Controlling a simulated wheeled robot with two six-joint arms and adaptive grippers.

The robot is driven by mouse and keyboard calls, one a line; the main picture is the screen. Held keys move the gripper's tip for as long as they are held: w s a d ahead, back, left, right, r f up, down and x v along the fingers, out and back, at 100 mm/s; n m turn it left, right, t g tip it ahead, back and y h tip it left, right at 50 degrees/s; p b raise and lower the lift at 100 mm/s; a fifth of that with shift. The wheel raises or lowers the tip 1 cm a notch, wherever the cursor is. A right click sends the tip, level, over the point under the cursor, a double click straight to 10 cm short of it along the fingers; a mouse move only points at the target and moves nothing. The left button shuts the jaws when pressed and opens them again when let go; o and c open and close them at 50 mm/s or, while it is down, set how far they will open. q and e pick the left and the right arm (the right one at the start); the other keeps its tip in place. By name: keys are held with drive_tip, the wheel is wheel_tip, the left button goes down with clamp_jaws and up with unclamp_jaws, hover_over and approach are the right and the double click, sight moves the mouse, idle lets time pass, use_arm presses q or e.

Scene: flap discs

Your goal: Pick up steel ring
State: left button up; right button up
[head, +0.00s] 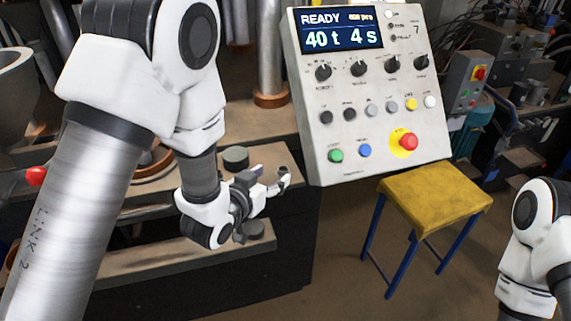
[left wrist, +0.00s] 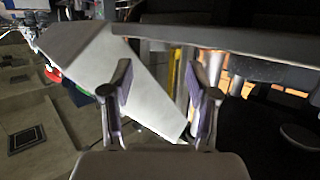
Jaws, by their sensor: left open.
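I cannot pick out a steel ring with certainty in either view. My left gripper (head: 280,180) is in front of the press bed in the head view, its fingers pointing right. In the left wrist view the same gripper (left wrist: 157,82) has its two fingers apart, with nothing seen between them. A dark round disc or cylinder (head: 236,157) stands on the bed just behind the gripper, and another dark round piece (head: 255,229) sits on the lower ledge below it. My right gripper is outside the views; only part of that arm shows at the right.
A control panel (head: 360,100) with a lit display hangs right of the gripper. A yellow-topped stool (head: 435,200) with blue legs stands below it. A steel column with a copper-coloured collar (head: 270,98) rises behind. Open floor lies between bed and stool.

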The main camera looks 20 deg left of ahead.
sight(279, 172)
use_arm(q)
drive_tip(key=shift+w+d+p, duration=0.55)
drive_tip(key=shift+w, duration=0.15)
drive_tip(key=w+f, duration=0.2)
drive_tip(key=w, duration=0.1)
drive_tip(key=shift+w+a, duration=0.2)
drive_tip(key=shift+w, duration=0.05)
drive_tip(key=shift+s+d+r, duration=0.15)
drive_tip(key=shift+s+r, duration=0.2)
drive_tip(key=shift+s, duration=0.25)
drive_tip(key=c, duration=0.8)
drive_tip(key=shift+w+f, duration=0.15)
drive_tip(key=shift+w, duration=0.1)
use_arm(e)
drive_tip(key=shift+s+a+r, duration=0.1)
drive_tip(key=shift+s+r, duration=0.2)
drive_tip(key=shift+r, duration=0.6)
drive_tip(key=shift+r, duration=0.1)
